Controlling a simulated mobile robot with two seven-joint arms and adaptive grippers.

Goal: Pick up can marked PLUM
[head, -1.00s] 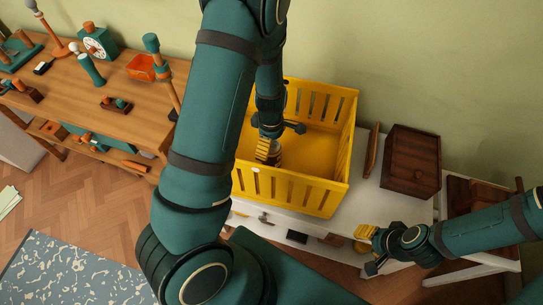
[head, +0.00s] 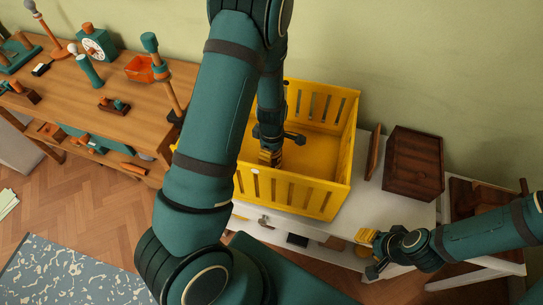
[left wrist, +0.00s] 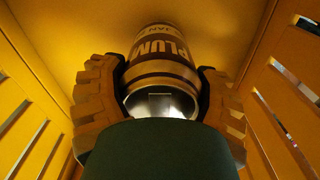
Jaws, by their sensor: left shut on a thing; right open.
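The can marked PLUM (left wrist: 160,62) shows in the left wrist view, with PLUM lettering on its dark label band and a shiny metal end towards me. My left gripper (left wrist: 160,95) is shut on it, with one ribbed finger on each side. In the head view my left gripper (head: 270,157) is down inside the yellow crate (head: 290,192), close to its front wall, and the can is hidden there. My right gripper (head: 367,252) is open and empty in front of the white table, right of the crate.
The crate's slatted walls surround my left gripper. A dark brown wooden box (head: 413,165) and a thin brown board (head: 374,152) stand right of the crate on the white table (head: 385,205). A wooden workbench (head: 60,95) with toys and tools is at the left.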

